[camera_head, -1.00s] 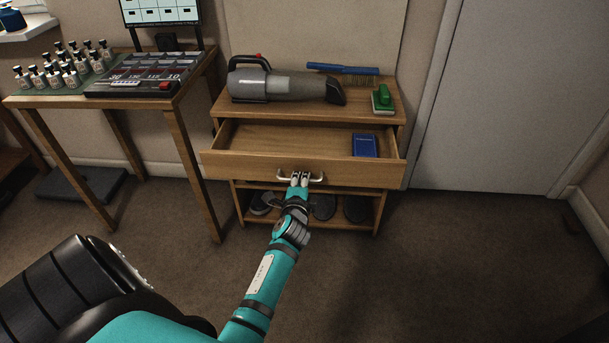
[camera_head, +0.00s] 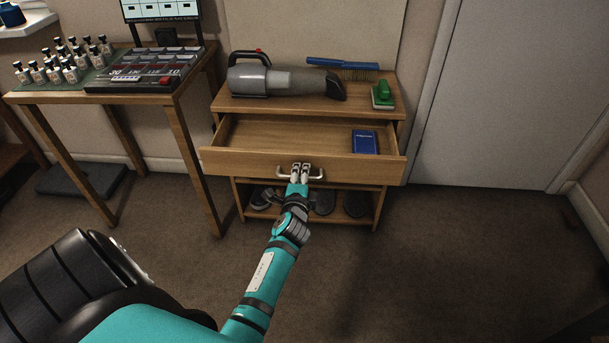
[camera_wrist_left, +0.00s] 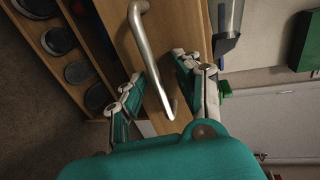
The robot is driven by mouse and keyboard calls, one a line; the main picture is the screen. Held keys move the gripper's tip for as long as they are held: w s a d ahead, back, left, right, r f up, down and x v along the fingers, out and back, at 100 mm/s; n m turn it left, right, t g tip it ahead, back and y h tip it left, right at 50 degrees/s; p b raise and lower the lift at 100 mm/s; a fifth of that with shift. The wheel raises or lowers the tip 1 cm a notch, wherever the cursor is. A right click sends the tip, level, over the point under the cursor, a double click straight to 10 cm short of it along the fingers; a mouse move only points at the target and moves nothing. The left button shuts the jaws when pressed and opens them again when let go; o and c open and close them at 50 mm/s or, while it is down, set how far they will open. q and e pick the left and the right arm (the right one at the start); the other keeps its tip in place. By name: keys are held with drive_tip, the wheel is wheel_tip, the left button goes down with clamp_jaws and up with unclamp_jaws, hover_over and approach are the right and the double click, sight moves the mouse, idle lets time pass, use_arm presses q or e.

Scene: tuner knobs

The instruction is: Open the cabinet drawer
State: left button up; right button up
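The wooden cabinet's top drawer (camera_head: 260,160) is pulled out, with its inside showing. A blue box (camera_head: 364,142) lies in it at the right. The metal bar handle (camera_head: 284,174) is on the middle of the drawer front. My left gripper (camera_head: 301,168) is at the handle. In the left wrist view its two fingers (camera_wrist_left: 160,82) stand apart, with the handle (camera_wrist_left: 150,55) passing between them; I see no firm contact. The gripper is open. My right gripper is not in view.
A grey handheld vacuum (camera_head: 285,82), a blue brush (camera_head: 342,65) and a green-handled scrubber (camera_head: 382,95) lie on the cabinet top. Shoes (camera_head: 324,202) stand on the shelf below. A wooden table (camera_head: 165,98) with bottles stands to the left. Floor at the right is clear.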

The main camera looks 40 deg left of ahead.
use_arm(q)
drive_tip(key=v, duration=0.7)
drive_tip(key=shift+s, duration=0.2)
idle(0.4)
